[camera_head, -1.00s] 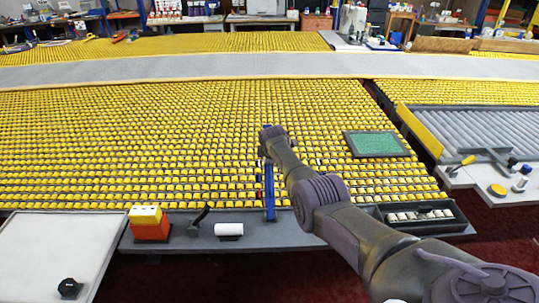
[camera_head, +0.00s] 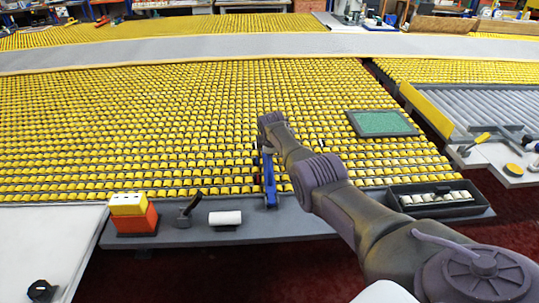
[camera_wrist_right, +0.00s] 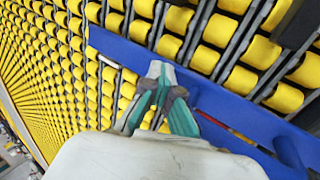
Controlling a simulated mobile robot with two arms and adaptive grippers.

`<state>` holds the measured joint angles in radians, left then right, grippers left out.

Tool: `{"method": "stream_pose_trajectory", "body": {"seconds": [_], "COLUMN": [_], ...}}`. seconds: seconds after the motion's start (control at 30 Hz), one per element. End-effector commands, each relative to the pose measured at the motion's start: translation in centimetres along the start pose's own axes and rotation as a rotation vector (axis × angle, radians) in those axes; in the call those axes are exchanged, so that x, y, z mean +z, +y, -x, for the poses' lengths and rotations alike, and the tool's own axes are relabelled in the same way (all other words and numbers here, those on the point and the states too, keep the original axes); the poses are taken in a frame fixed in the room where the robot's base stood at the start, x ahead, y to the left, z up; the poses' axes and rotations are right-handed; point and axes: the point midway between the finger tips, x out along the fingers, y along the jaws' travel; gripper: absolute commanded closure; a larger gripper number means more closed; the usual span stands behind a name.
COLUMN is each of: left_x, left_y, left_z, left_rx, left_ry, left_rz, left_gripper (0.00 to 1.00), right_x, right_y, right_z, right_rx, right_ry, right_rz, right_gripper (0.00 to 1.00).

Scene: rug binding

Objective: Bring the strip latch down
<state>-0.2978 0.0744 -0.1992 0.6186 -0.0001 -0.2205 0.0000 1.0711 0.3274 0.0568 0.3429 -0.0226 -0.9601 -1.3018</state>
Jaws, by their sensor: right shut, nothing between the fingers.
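A blue bar (camera_head: 269,182), which looks like the strip latch, stands up from the grey shelf at the front of the roller bed, in the middle of the head view. In the right wrist view the blue bar (camera_wrist_right: 240,109) crosses diagonally over the yellow rollers, with a blue peg near its lower right end. My right gripper (camera_wrist_right: 160,76) is shut and empty, its teal and grey fingertips over the bar; I cannot tell whether they touch it. In the head view its fingers are mostly hidden behind my right arm. My left gripper is not in view.
The grey shelf (camera_head: 300,225) carries a red and yellow block (camera_head: 133,214), a black lever (camera_head: 190,206), a white roll (camera_head: 225,218) and a dark tray (camera_head: 440,209) of white pieces. A green-topped panel (camera_head: 383,122) lies on the yellow rollers (camera_head: 150,120).

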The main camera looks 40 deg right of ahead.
Motion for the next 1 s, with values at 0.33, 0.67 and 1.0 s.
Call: {"method": "stream_pose_trajectory", "body": {"seconds": [0.33,0.67,1.0], "left_x": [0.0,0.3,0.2], "left_y": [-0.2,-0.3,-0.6], "left_z": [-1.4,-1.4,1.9], "left_rx": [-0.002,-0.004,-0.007], "left_ry": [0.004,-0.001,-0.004], "left_rz": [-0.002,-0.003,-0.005], "left_gripper": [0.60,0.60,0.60], "right_x": [-0.3,-0.5,-1.0], "right_y": [-1.6,-1.6,0.1], "right_z": [-1.6,-1.6,1.4], "right_rx": [-0.024,-0.025,-0.014], "right_ry": [0.001,0.003,0.005], "right_rz": [0.003,0.003,-0.001], "right_gripper": [1.00,1.00,1.00]}}
